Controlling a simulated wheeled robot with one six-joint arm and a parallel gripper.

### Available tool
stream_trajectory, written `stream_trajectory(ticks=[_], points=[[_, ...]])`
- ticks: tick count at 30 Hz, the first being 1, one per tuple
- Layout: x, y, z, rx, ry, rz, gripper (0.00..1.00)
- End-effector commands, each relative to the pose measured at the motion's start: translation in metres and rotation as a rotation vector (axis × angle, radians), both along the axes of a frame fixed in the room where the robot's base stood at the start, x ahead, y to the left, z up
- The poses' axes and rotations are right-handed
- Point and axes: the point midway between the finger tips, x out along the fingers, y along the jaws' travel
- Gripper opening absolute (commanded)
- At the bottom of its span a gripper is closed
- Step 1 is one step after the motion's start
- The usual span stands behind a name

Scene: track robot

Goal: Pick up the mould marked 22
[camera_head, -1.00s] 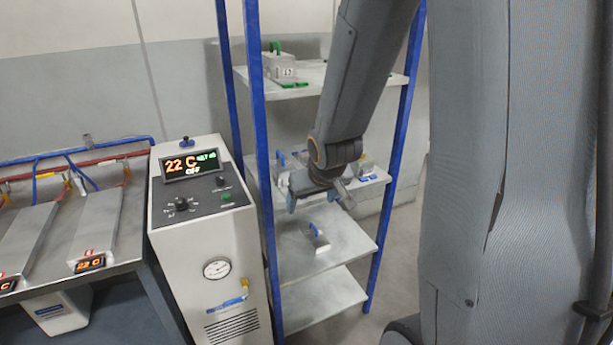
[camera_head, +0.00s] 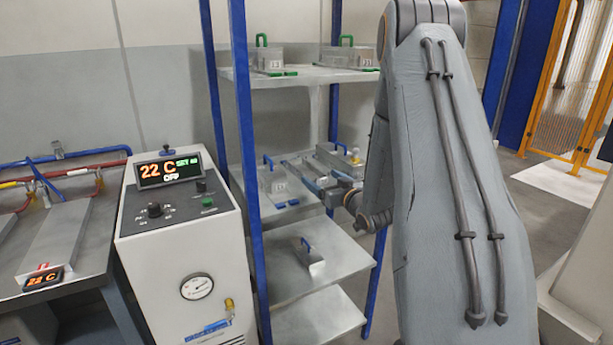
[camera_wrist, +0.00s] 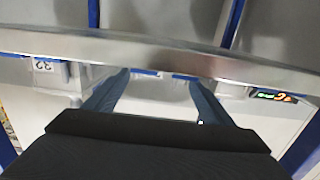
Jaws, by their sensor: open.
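My gripper (camera_wrist: 155,100) is open, its two blue fingers apart at the middle shelf. A pale block, partly hidden, shows between or beyond the fingers, and I cannot tell contact. A mould with a label that seems to read 22 (camera_wrist: 43,66) is left of the fingers in the wrist view, partly cut off. In the head view my gripper (camera_head: 328,190) is beside the middle shelf's moulds. A blue-handled mould (camera_head: 338,158) stands at the right there, and another (camera_head: 277,184) at the left. Their numbers are too small to read surely.
Blue rack posts (camera_head: 246,150) and shelf edges surround the gripper. The top shelf (camera_head: 310,77) holds green-handled moulds. A control cabinet (camera_head: 180,250) stands at the left. A yellow fence (camera_head: 570,110) is far right.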

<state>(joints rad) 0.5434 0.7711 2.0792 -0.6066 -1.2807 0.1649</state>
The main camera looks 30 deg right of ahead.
Motion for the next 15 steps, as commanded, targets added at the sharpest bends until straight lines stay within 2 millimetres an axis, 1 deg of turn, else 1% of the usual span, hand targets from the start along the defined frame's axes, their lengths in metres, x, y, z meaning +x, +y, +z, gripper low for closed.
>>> stream_trajectory(ticks=[1, 3, 10, 15], points=[[0.007, 0.001, 0.000, -0.001, 0.001, 0.001, 0.77], [0.015, 0.001, -0.001, -0.001, 0.000, 0.001, 0.77], [0.031, 0.001, -0.002, -0.001, 0.001, 0.000, 0.77], [0.058, 0.003, -0.003, 0.000, 0.001, 0.001, 0.77]])
